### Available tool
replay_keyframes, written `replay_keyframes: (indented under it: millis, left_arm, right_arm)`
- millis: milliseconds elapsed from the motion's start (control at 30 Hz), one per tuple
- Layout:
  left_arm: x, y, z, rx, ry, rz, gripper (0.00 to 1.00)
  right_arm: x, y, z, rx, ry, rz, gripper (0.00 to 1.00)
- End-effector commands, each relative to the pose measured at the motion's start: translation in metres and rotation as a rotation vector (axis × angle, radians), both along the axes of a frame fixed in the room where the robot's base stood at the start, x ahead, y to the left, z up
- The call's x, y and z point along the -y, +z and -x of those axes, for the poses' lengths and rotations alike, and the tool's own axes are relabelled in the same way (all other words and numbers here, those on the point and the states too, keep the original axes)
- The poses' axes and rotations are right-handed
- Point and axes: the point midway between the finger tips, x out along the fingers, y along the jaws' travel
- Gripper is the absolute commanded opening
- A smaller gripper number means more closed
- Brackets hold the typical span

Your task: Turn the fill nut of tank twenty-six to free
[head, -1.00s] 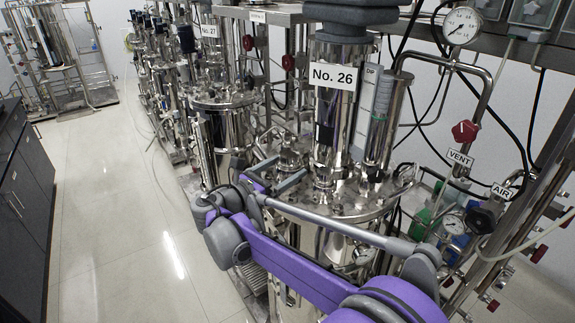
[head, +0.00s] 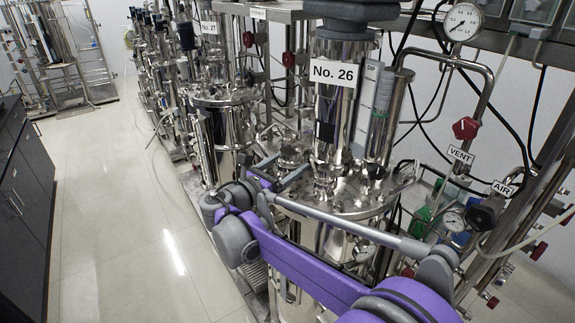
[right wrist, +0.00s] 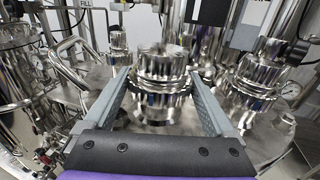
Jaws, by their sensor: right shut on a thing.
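Tank twenty-six, with its "No. 26" sign (head: 333,72), stands right of centre in the head view. My right gripper (head: 292,163) is at the left side of its shiny lid (head: 345,205). In the right wrist view, my right gripper's two grey fingers flank a round steel nut (right wrist: 163,68) on the lid, and the gripper is shut on it. I take this to be the fill nut; a "FILL" label (right wrist: 87,3) shows at the upper left of that view. My left gripper is out of view.
Tank 27 (head: 209,28) and other skids stand behind to the left. Pipes, a gauge (head: 462,22), a red vent valve (head: 466,128) and hoses crowd the right. The floor (head: 110,220) is clear, with dark cabinets (head: 22,175) at the left edge.

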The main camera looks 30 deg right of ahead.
Motion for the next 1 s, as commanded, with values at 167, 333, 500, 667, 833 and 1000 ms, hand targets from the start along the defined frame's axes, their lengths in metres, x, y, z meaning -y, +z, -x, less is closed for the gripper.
replay_keyframes:
  millis: [167,333,500,667,833,1000]
  left_arm:
    - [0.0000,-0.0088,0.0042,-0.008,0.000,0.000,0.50]
    - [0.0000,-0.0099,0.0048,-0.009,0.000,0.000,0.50]
    - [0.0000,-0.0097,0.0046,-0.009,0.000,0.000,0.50]
    - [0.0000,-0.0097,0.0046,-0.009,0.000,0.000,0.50]
    - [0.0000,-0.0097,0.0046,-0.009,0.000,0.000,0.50]
    - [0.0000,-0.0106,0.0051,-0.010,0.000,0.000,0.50]
  right_arm:
    - [0.0014,-0.0011,0.0017,-0.001,0.142,0.003,0.35]
    - [0.0008,-0.0006,0.0016,0.000,0.212,0.002,0.34]
    - [0.0004,-0.0004,0.0011,0.000,0.219,0.002,0.34]
    - [0.0003,-0.0005,0.0011,-0.001,0.219,0.002,0.95]
    - [0.0002,-0.0005,0.0010,-0.001,0.219,0.002,1.00]
    - [-0.0036,-0.0008,0.0027,-0.001,0.220,0.002,1.00]
